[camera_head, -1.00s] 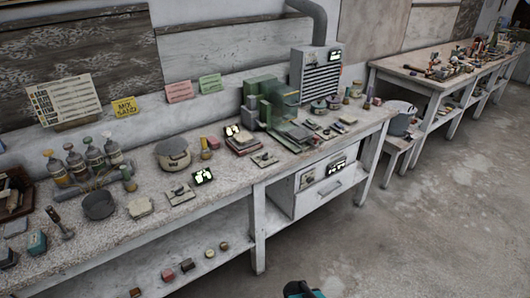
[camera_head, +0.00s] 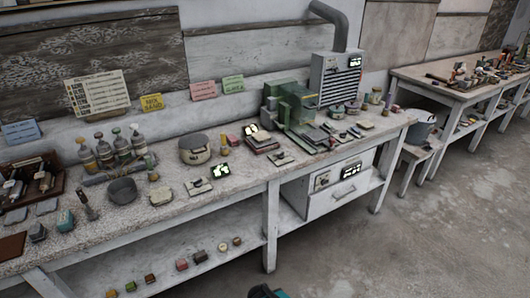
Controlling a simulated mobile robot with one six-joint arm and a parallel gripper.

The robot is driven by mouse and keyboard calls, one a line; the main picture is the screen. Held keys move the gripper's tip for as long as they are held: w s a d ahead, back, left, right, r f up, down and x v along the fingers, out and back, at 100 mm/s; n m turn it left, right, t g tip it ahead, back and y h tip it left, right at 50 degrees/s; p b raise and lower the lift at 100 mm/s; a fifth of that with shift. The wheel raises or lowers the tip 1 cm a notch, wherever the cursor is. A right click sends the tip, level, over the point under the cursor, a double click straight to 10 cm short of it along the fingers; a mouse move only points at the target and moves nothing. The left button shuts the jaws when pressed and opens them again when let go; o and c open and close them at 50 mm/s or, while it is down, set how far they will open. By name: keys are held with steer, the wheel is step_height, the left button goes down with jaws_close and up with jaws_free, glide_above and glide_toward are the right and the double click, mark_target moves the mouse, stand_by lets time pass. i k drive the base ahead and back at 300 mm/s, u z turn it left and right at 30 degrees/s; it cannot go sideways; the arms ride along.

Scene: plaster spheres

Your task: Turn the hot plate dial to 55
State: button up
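No part in view is clearly labelled as the hot plate. A small flat plate with a knob (camera_head: 198,186) lies on the bench top, with a lit display (camera_head: 221,170) beside it. A white unit with a drawer under the bench also has a dial (camera_head: 322,180) and a lit display (camera_head: 351,172). The readings are too small to make out. A dark and teal tip of my gripper (camera_head: 266,292) shows at the bottom edge, in front of the bench and far from both dials. Its fingers cannot be made out.
The long bench (camera_head: 120,222) holds bottles (camera_head: 105,150), a grey bowl (camera_head: 122,190), a round lidded pot (camera_head: 195,149) and a green machine (camera_head: 290,105). Small blocks sit on its lower shelf (camera_head: 150,268). A bucket (camera_head: 421,127) stands at right. The floor (camera_head: 440,230) in front is clear.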

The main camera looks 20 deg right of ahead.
mark_target(280, 156)
steer(key=u, duration=4.7)
steer(key=i, duration=0.1)
steer(key=z, duration=3.25)
steer(key=k, duration=0.7)
steer(key=z, duration=0.7)
steer(key=i, duration=1.05)
steer(key=u, duration=0.1)
